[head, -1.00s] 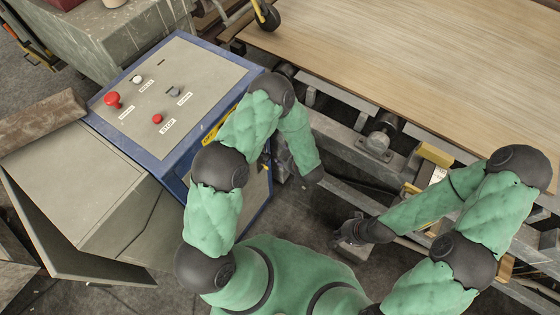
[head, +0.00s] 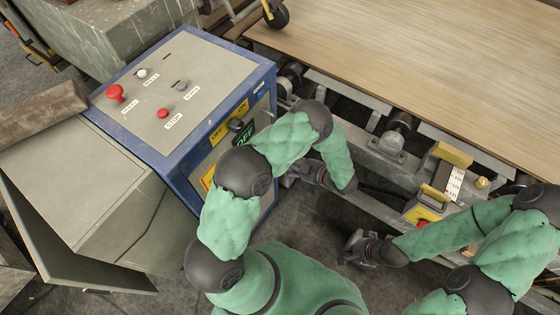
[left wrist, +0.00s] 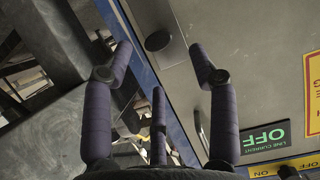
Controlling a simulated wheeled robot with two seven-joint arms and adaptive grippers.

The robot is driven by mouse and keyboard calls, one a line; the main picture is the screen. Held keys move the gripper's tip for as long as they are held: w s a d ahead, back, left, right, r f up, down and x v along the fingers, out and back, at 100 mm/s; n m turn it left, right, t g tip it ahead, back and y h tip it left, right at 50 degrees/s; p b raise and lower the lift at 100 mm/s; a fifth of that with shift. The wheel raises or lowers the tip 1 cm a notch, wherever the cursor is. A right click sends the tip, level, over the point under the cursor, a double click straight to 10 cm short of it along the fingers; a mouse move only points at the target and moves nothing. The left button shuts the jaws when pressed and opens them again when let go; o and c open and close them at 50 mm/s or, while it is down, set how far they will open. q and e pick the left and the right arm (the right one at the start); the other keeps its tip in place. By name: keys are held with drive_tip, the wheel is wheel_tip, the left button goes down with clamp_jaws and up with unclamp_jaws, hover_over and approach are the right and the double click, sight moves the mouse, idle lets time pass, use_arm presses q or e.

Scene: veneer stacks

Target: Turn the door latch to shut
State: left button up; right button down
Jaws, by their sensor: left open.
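The blue-framed control cabinet (head: 175,100) stands at left in the head view. In the left wrist view its grey door face (left wrist: 250,65) carries a dark oval knob (left wrist: 157,40), which looks like the door latch; its exact turn is hard to tell. My left gripper (left wrist: 160,58) is open and empty, its fingers spread on either side of the knob in the picture; contact cannot be told. In the head view my left gripper (head: 292,176) is beside the cabinet front, partly hidden by my arm. My right gripper (head: 354,247) hangs low over the floor, its jaws unclear.
A green OFF display (head: 244,137) and a rotary switch (head: 236,125) with a yellow label sit on the cabinet front. Red buttons top the cabinet. A conveyor frame (head: 390,150) with a veneer sheet (head: 430,70) stands at right. Floor between them is bare.

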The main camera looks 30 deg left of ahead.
use_arm(q)
drive_tip(key=shift+b+x, duration=0.6)
drive_tip(key=shift+x, duration=1.85)
